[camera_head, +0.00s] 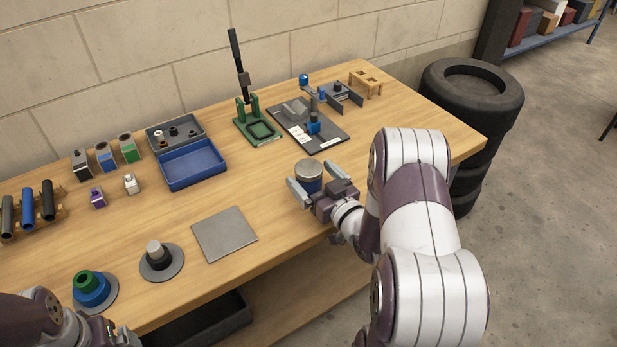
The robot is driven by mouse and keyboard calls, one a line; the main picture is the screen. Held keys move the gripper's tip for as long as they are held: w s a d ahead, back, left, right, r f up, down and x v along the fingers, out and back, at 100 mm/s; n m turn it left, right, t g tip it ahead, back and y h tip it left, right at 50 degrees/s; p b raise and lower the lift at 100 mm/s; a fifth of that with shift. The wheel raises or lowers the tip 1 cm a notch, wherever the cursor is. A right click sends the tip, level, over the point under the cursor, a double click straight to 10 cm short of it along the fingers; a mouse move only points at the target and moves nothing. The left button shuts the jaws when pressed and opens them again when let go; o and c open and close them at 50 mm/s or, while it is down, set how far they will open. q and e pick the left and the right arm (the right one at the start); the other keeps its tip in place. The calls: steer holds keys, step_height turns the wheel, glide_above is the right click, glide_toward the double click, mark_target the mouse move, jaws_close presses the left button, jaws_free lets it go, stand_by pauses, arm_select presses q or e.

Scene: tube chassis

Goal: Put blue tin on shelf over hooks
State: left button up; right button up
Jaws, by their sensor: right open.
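The blue tin (311,185) with a grey metal lid stands upright on the wooden workbench near its front edge. My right gripper (316,184) is open around the tin, one finger on its left side and one behind or to its right. Whether the fingers touch the tin cannot be told. My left gripper (118,335) is partly cut off at the bottom left, away from the tin, and its jaws are unclear. No hooks with a shelf over them can be made out in this view.
A blue tray (193,168), a grey square plate (224,234) and a green press (257,128) stand on the workbench (270,215). Stacked tyres (474,110) stand beyond its right end. A blue-edged rack (560,42) with boxes is at the far right.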

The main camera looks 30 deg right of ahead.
steer(key=c, duration=1.3)
steer(key=shift+r, duration=0.1)
